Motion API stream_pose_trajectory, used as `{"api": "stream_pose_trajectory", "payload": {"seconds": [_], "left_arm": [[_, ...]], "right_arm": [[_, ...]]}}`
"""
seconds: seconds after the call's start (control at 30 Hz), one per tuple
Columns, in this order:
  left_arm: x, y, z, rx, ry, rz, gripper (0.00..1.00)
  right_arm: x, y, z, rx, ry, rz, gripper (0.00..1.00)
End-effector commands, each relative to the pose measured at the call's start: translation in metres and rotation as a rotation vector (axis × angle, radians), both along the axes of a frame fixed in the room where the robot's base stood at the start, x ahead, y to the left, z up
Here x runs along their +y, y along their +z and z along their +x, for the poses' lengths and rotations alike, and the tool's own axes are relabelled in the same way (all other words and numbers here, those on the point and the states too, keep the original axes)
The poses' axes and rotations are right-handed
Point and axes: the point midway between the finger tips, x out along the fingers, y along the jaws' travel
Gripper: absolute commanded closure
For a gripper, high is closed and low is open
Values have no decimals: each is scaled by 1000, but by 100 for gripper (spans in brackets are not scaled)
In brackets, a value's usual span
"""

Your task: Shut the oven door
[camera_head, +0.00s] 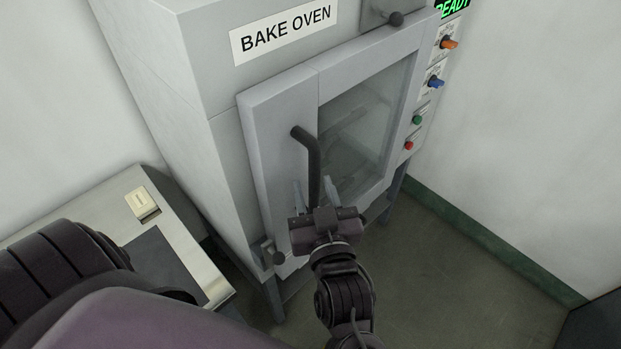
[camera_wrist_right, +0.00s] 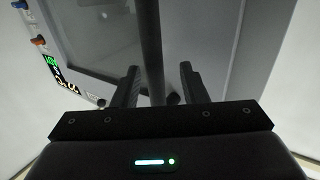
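The grey bake oven (camera_head: 190,60) stands in the middle of the head view. Its door (camera_head: 277,125) has a glass window and looks shut or nearly shut; I cannot tell whether a small gap remains at its edge. A dark bent bar handle (camera_head: 312,155) runs down the door's left part. My right gripper (camera_head: 314,186) is at the handle's lower part, its fingers apart on either side of the bar. In the right wrist view the handle (camera_wrist_right: 152,45) passes between the two open fingers, with space on both sides. My left gripper is out of view.
A control panel with knobs (camera_head: 437,82) and buttons is on the oven's right side. A metal-topped unit (camera_head: 185,240) with a small switch stands at left. Open floor (camera_head: 470,270) lies to the right, bounded by a white wall.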

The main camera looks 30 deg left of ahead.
Motion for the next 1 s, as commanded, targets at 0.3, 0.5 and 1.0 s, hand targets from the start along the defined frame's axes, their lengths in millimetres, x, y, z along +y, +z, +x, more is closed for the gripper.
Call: {"api": "stream_pose_trajectory", "payload": {"seconds": [0.3,0.5,1.0], "left_arm": [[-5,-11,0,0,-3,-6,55],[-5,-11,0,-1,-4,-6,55],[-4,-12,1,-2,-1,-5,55]], "right_arm": [[-25,1,-27,-1,0,3,61],[-26,2,-28,-2,-1,3,61],[-30,-38,-16,38,-19,-57,61]]}}
